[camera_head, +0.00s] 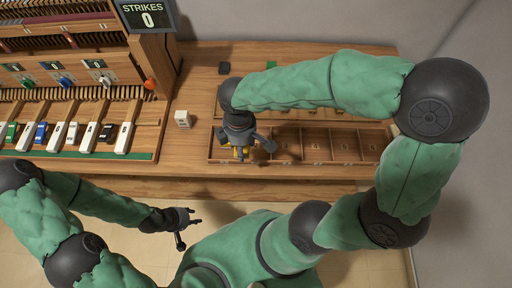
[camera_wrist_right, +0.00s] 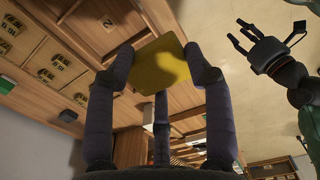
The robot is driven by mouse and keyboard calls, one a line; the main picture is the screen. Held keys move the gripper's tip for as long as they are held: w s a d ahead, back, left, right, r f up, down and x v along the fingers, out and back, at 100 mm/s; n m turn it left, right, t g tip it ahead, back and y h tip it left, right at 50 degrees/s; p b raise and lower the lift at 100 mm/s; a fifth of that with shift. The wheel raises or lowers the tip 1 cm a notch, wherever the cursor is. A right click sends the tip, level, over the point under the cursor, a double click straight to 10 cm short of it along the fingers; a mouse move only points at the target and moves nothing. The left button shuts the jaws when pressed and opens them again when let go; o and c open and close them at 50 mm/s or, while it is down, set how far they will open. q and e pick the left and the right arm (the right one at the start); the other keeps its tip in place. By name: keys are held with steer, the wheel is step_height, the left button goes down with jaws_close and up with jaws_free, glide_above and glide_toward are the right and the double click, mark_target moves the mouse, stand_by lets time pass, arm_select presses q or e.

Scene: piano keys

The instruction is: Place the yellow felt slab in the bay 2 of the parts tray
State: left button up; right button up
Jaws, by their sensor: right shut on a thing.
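The yellow felt slab (camera_wrist_right: 160,66) is held between the fingers of my right gripper (camera_wrist_right: 160,72) in the right wrist view. In the head view a small part of the slab (camera_head: 241,153) shows below my right gripper (camera_head: 243,147), which is over the left part of the parts tray (camera_head: 372,159). The tray is a long wooden box split into numbered bays. My arm hides some bays, and I cannot tell exactly which bay is under the slab. My left gripper (camera_head: 190,221) is open and empty, off the bench's front edge; it also shows in the right wrist view (camera_wrist_right: 255,45).
A piano-like mechanism with several keys (camera_head: 88,135) fills the left of the bench. A small white block (camera_head: 183,119) stands between it and the tray. A strikes display reading 0 (camera_head: 148,17) is above. A dark block (camera_head: 224,68) lies on the bench behind the tray.

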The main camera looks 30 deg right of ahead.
steer(key=s+f, duration=0.2)
steer(key=s, duration=0.3)
steer(key=b, duration=0.6)
glide_above(256, 146)
steer(key=f, duration=0.8)
steer(key=shift+s+a+f, duration=0.3)
steer(key=shift+f, duration=0.1)
arm_select(q)
step_height(256, 146, down, 7)
steer(key=b, duration=0.1)
steer(key=shift+s, duration=0.35)
arm_select(e)
steer(key=shift+w+d+f, duration=0.15)
steer(key=shift+f, duration=0.85)
steer(key=shift+w+d+f, duration=0.1)
steer(key=shift+w+f, duration=0.05)
steer(key=shift+f, duration=0.8)
arm_select(q)
steer(key=shift+a+f, duration=0.1)
arm_select(e)
steer(key=shift+f, duration=0.15)
steer(key=o, duration=0.9)
steer(key=shift+c, duration=0.2)
arm_select(q)
steer(key=shift+f, duration=0.1)
